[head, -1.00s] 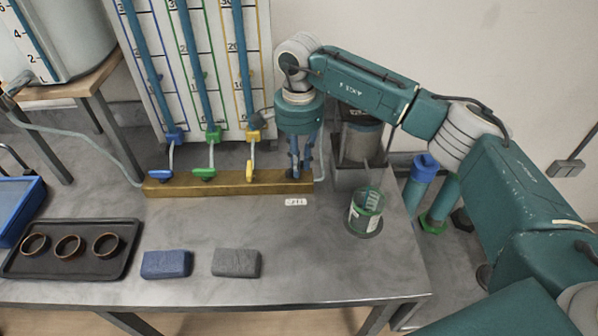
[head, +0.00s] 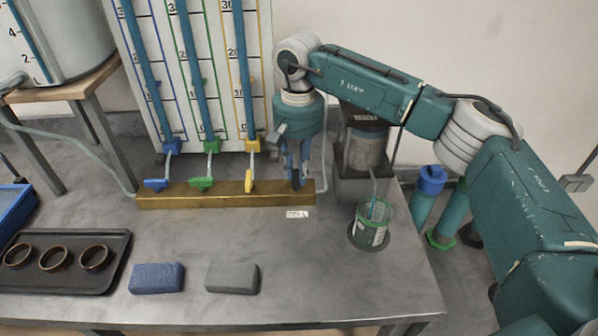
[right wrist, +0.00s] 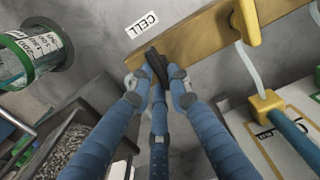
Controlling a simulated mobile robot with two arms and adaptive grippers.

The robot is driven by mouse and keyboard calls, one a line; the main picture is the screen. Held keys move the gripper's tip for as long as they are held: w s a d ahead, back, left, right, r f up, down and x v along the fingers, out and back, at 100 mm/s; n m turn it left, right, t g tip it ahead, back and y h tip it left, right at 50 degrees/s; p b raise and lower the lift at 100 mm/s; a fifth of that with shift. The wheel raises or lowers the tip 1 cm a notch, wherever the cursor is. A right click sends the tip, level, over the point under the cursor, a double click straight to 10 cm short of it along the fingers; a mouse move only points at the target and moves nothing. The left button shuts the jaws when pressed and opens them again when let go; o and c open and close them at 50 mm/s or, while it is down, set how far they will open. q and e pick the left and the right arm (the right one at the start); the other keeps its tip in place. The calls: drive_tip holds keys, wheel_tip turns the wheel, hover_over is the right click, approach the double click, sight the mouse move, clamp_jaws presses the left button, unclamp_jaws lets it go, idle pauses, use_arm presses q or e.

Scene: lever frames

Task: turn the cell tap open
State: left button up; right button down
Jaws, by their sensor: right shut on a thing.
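The cell tap's black lever (right wrist: 156,66) is at the end of the brass bar (head: 222,200), beside the CELL label (right wrist: 141,24). My right gripper (head: 296,183) reaches down to the bar's right end. In the right wrist view its blue fingers (right wrist: 157,82) are shut on the lever from both sides, hiding part of it. The visible part of the lever lies roughly across the bar. The bar also carries a blue tap (head: 156,184) and a green tap (head: 201,184), both along it, and a yellow tap (head: 249,181) across it. My left gripper is out of view.
A green-rimmed beaker (head: 372,224) stands right of the bar, by a grey metal housing (head: 352,185). The graduated tube board (head: 215,105) rises behind. A blue block (head: 157,278), a grey block (head: 232,278) and a dark tray (head: 112,270) lie in front. The bench centre is clear.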

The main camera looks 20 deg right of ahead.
sight(298, 174)
drive_tip(key=shift+w+r+n, duration=0.15)
drive_tip(key=shift+n, duration=0.25)
drive_tip(key=c, duration=1.6)
unclamp_jaws()
drive_tip(key=shift+c, duration=0.2)
wheel_tip(298, 174, up, 12)
